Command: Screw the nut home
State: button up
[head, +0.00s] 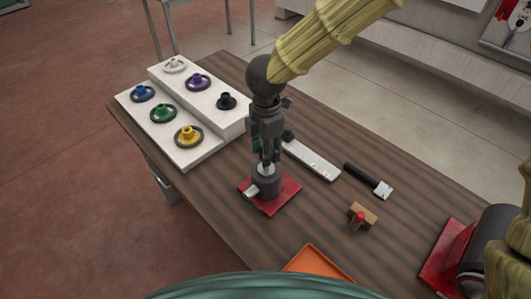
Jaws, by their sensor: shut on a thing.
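My gripper (267,158) points straight down over a dark grey cylindrical fixture (266,186) on a red base plate (284,196). Its fingers are shut on a small light-coloured piece at the fixture's top, which I take to be the nut (265,168). The fingers hide most of this piece, so its thread and how far down it sits cannot be told. A light metal part (252,191) sticks out at the fixture's lower left side.
A stepped white stand (181,153) with several coloured knobbed discs is at the table's left. A pale flat bar (312,160), a black-handled tool (368,180), a wooden block with a red top (361,217) and an orange tray (316,262) lie right and front. A red-based machine (447,250) stands far right.

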jog(key=m+b, duration=0.1)
jog(key=m, duration=0.2)
jog(key=m+b, duration=0.1)
jog(key=m, duration=0.1)
jog(key=shift+f+m+b, duration=0.2)
jog(key=shift+m+b, duration=0.1)
jog(key=shift+m, duration=0.1)
jog(key=m+b, duration=0.1)
jog(key=m, duration=0.3)
jog(key=shift+r+m+b, duration=0.15)
jog(key=shift+m+b, duration=0.15)
jog(key=shift+m, duration=0.1)
jog(key=o, duration=1)
jog(key=shift+c, duration=0.2)
